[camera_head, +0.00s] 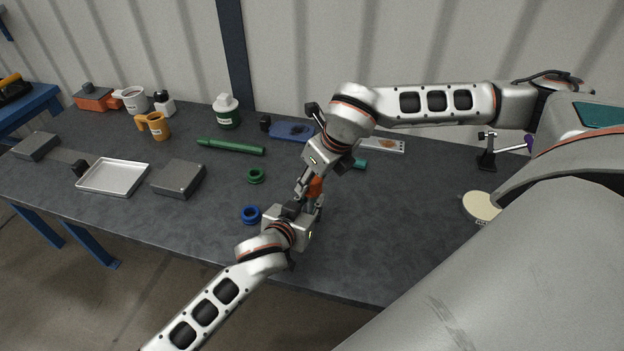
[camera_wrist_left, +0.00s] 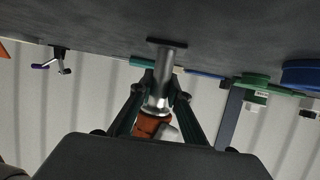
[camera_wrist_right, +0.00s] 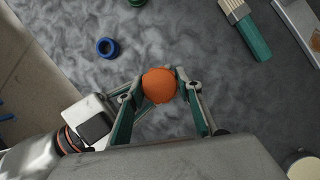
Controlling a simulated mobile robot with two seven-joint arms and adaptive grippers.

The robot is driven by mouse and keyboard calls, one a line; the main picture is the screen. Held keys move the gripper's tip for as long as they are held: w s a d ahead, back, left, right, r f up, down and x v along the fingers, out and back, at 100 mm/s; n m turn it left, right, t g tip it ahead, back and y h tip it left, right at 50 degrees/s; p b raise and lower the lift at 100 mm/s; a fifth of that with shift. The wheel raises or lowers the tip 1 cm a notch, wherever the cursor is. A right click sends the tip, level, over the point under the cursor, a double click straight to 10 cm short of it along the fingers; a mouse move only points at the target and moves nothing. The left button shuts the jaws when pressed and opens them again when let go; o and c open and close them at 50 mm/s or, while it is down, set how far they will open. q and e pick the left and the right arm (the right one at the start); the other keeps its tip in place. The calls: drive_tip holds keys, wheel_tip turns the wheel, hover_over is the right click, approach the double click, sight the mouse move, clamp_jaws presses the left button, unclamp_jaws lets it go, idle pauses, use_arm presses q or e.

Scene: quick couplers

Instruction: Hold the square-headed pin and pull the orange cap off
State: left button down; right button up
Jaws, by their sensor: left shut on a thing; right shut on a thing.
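The pin (camera_wrist_left: 162,90) is a bright metal shaft with a flat square head (camera_wrist_left: 166,43). The head is at the tabletop side in the left wrist view, which shows the table at the top. The orange cap (camera_head: 316,187) sits on the pin's other end and also shows in the left wrist view (camera_wrist_left: 150,125). My left gripper (camera_head: 312,207) is shut on the pin's shaft from the side. My right gripper (camera_wrist_right: 158,84) comes from above and is shut on the round orange cap (camera_wrist_right: 159,86). In the head view the grippers hide most of the pin.
A blue ring (camera_head: 250,215) and a green ring (camera_head: 256,175) lie left of the grippers. A green rod (camera_head: 230,146), a grey block (camera_head: 179,179) and a metal tray (camera_head: 82,176) are farther left. A cream disc (camera_head: 481,207) lies right. The table's front edge is close.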

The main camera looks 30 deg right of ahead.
use_arm(q)
drive_tip(key=c, duration=1.8)
unclamp_jaws()
drive_tip(key=shift+s+a, duration=0.1)
drive_tip(key=shift+v, duration=0.8)
drive_tip(key=shift+x, duration=0.85)
drive_tip(key=shift+r, duration=0.1)
